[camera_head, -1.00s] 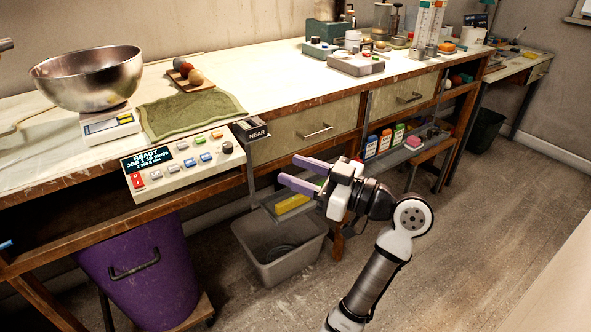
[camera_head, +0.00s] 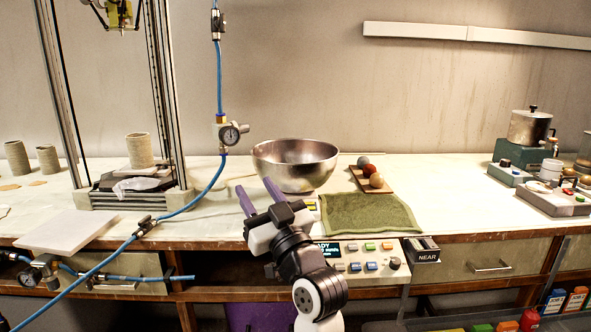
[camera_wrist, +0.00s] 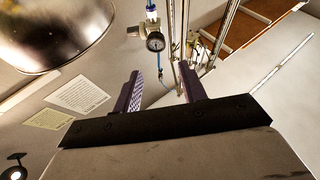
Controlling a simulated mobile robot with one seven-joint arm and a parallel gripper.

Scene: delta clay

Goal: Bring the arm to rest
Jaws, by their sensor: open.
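My gripper (camera_head: 258,196) is open and empty, with two purple fingers apart. In the head view it is raised in front of the bench edge, over the left end of the control panel (camera_head: 362,262) in the picture. In the wrist view the fingers (camera_wrist: 158,92) show with nothing between them. My arm reaches up from the bottom middle of the head view and hides part of the panel and its display. I cannot tell the exact gap between the gripper and the panel.
A steel bowl (camera_head: 295,165) stands behind the gripper. A green cloth (camera_head: 370,214) and a board with several balls (camera_head: 371,180) lie right of it. A clay printer (camera_head: 138,190), a blue hose (camera_head: 219,70) with a gauge (camera_head: 229,133) and a white board (camera_head: 66,232) are left.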

